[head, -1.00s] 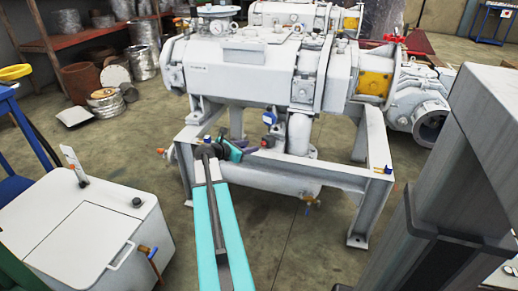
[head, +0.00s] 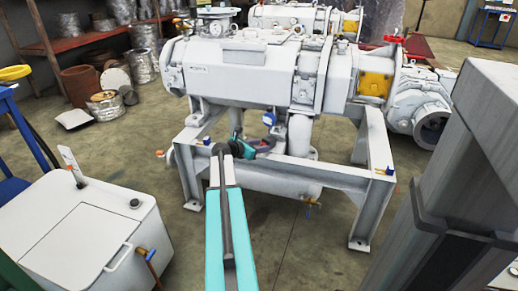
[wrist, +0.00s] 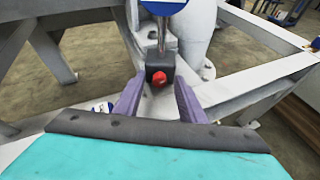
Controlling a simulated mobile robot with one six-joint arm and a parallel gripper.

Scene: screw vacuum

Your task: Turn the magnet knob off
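A small black block with a round red knob (wrist: 159,79) on its front shows in the middle of the wrist view, on the pale frame below a blue-rimmed gauge (wrist: 164,6). This looks like the magnet knob. My gripper (wrist: 158,88) has its two purple fingers spread, one on each side of the block. I cannot tell whether the fingertips touch it. In the head view my gripper (head: 252,147) is at the machine's near side, just below the blue gauge (head: 269,119). The knob is not clear there.
The white vacuum machine (head: 256,75) stands on a grey steel frame (head: 335,172). A white cabinet (head: 85,225) stands at the left. Shelves with metal cans (head: 143,63) are at the back left. Open floor (head: 290,250) lies in front of the frame.

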